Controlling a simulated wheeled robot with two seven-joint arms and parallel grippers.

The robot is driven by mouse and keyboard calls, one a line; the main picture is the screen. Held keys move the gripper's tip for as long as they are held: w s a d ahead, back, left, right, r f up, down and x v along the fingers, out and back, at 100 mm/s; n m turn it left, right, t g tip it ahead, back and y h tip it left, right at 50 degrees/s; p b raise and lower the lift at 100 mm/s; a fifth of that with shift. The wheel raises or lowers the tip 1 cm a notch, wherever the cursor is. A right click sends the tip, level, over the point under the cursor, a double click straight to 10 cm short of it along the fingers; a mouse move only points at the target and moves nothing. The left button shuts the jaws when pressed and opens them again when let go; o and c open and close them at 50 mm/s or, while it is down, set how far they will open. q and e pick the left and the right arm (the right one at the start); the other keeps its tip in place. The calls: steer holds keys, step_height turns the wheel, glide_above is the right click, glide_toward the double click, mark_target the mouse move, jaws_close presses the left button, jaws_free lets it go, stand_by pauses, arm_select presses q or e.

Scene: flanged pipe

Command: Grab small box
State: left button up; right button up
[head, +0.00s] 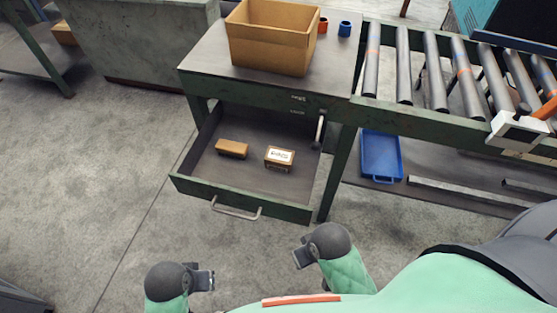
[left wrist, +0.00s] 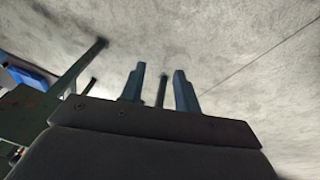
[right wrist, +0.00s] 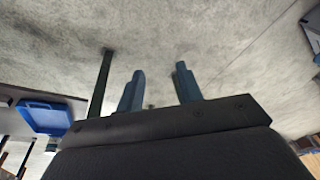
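A small cardboard box with a white label (head: 279,158) sits in the open drawer (head: 240,205) of the green table, right of the drawer's middle. A plain small brown box (head: 232,148) lies to its left in the same drawer. My left gripper (head: 208,281) is low in the head view, in front of the drawer and apart from it. My right gripper (head: 299,258) is nearer the drawer's front right corner, also apart from it. Both grippers are open and empty; their spread fingers show in the left wrist view (left wrist: 160,88) and the right wrist view (right wrist: 160,88).
A large open cardboard box (head: 272,42) stands on the table top (head: 215,55), beside a blue cup (head: 345,29) and an orange one (head: 323,25). A roller conveyor (head: 435,75) is at right, with a blue tray (head: 381,157) below. The floor left of the drawer is clear.

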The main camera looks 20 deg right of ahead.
steer(key=shift+w+a+r, duration=0.1)
steer(key=shift+a, duration=0.15)
arm_select(q)
steer(key=shift+o, duration=0.5)
